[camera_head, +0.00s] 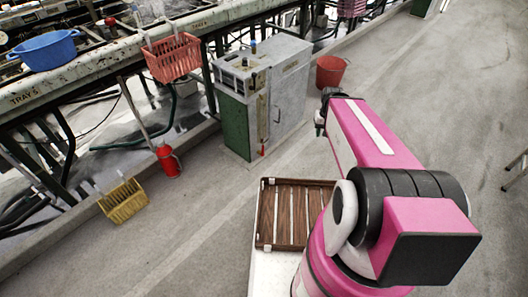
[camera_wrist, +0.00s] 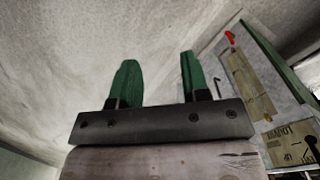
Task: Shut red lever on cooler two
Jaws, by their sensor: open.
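A grey and green cabinet (camera_head: 282,80) stands beside the long bench in the head view; I cannot read there whether it is cooler two. A small red lever (camera_head: 263,152) shows low on its front edge. In the wrist view a red piece (camera_wrist: 230,38), apparently that lever, is at upper right by a worn label (camera_wrist: 248,85) on the grey cabinet side (camera_wrist: 215,60). My gripper (camera_wrist: 158,78) is open and empty, its two green fingers apart and left of the red piece. In the head view my gripper (camera_head: 319,127) hangs right of the cabinet, not touching the lever.
A red bucket (camera_head: 331,71) stands behind my arm. A slatted wooden crate (camera_head: 265,210) lies in front of me. A yellow basket (camera_head: 123,201) and a red can (camera_head: 168,160) are on the floor at left. Open concrete floor lies right.

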